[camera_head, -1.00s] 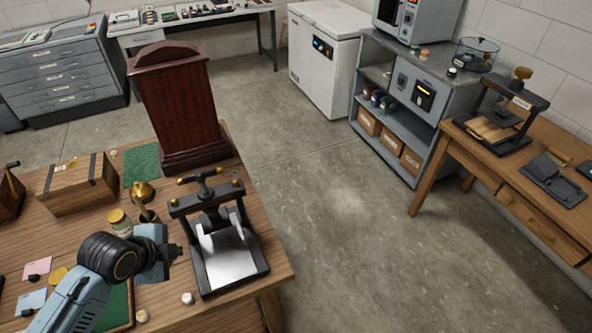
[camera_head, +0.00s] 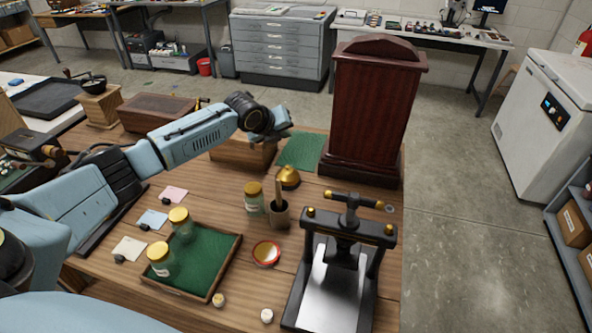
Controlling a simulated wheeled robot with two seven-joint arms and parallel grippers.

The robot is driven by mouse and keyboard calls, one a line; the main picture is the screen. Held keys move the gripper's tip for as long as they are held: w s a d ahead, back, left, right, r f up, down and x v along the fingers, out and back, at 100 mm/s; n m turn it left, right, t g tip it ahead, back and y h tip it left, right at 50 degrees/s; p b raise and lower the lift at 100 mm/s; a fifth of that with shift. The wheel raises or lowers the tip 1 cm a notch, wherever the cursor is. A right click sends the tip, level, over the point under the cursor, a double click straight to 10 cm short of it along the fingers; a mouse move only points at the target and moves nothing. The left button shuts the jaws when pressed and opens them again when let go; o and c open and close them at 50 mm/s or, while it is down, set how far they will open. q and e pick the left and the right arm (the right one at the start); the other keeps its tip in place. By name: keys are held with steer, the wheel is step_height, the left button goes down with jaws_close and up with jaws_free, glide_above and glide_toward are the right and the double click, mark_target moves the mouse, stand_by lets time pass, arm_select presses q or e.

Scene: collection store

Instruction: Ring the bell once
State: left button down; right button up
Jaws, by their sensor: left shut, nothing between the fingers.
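The small gold bell (camera_head: 288,177) stands on the wooden table, at the near edge of a green mat (camera_head: 300,152) and behind a mortar with a pestle (camera_head: 279,214). My left arm reaches in from the left. My left gripper (camera_head: 284,120) is shut and empty. My right gripper is out of view.
A black press (camera_head: 340,270) stands at the table's front right. Jars with yellow lids (camera_head: 254,197) and a green-lined tray (camera_head: 205,255) lie left of it. The tall dark red cabinet (camera_head: 370,105) stands right of the mat. A wooden box (camera_head: 240,155) sits partly under my arm.

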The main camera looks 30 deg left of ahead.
arm_select(q)
steer(key=w, duration=0.1)
steer(key=b, duration=0.7)
glide_above(288, 167)
steer(key=s, duration=0.1)
step_height(288, 167, down, 9)
steer(key=shift+a+r, duration=0.15)
steer(key=shift+f, duration=0.4)
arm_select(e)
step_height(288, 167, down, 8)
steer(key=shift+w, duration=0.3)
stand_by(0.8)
arm_select(q)
steer(key=shift+f+b, duration=0.4)
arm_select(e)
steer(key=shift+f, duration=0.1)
arm_select(q)
steer(key=shift+f, duration=0.5)
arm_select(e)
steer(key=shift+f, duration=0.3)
arm_select(q)
steer(key=shift+r, duration=0.15)
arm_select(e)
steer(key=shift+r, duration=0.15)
arm_select(q)
steer(key=shift+r+p, duration=0.65)
steer(key=shift+r, duration=0.15)
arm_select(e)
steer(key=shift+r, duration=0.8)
